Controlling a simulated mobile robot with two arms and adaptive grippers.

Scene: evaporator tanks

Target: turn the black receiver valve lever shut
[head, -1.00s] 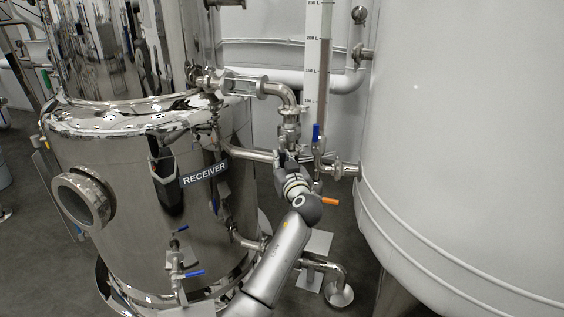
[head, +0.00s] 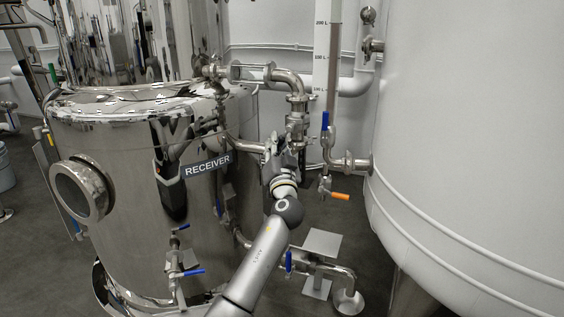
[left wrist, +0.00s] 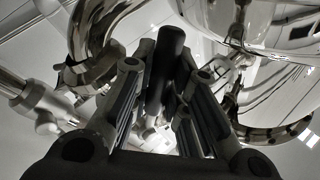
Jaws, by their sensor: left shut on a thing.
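The steel receiver tank (head: 130,200) with its RECEIVER label (head: 207,165) fills the left of the head view. My left gripper (head: 274,150) is at the piping just right of the tank, below the vertical pipe. In the left wrist view, a black lever (left wrist: 170,52) stands between the two fingers of this gripper, which is shut on it. In the head view the gripper and wrist hide the lever, so its angle to the pipe cannot be told there. My right gripper is not in view.
A level gauge with a blue lever (head: 325,121) and an orange lever (head: 340,196) stand just right of my wrist. A large white tank (head: 470,150) fills the right. Below are a low blue lever (head: 289,262) and a bent pipe (head: 340,275).

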